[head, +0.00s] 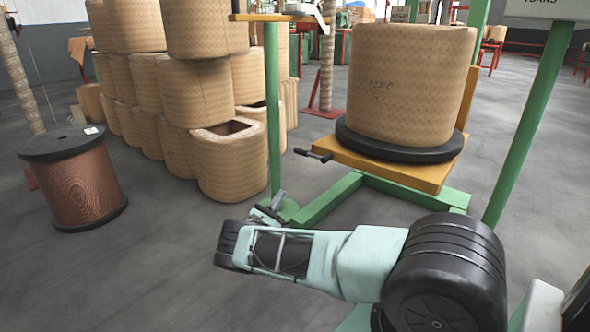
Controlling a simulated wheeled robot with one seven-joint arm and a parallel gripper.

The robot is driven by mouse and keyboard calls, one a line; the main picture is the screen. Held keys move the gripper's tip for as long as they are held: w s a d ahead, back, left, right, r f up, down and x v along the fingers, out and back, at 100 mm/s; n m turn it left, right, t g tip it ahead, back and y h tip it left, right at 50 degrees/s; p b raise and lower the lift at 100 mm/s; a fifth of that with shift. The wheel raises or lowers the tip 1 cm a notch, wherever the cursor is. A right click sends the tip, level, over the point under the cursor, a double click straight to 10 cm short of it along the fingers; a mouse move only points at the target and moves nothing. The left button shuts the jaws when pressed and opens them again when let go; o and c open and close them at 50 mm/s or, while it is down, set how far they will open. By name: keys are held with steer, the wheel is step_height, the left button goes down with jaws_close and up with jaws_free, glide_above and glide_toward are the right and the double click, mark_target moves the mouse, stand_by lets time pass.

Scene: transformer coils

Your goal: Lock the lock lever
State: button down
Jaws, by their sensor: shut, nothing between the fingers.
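A black handle (314,155) sticks out to the left from the edge of the orange platform (437,174). It looks like the lock lever, but I cannot be sure. A large tan wrapped coil (408,85) stands on a black round base (395,148) on this platform. My gripper (268,212) is only partly in view, behind the end of my arm. It appears below and to the left of the handle in the picture, apart from it. Its fingers are small and partly hidden; it is shut and holds nothing.
Green frame posts (272,110) and a right post (528,125) stand around the platform, with a green floor beam (330,198). Stacked tan coils (228,158) stand behind on the left. A copper-coloured spool (80,190) stands far left. The grey floor between is clear.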

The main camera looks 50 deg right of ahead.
steer(key=shift+r, duration=0.1)
steer(key=s+a+r+b+x, duration=0.1)
steer(key=b+x, duration=0.3)
steer(key=x, duration=0.9)
steer(key=shift+w+a+r+b, duration=0.3)
steer(key=shift+w+r, duration=0.05)
steer(key=shift+r, duration=0.2)
steer(key=shift+r, duration=0.15)
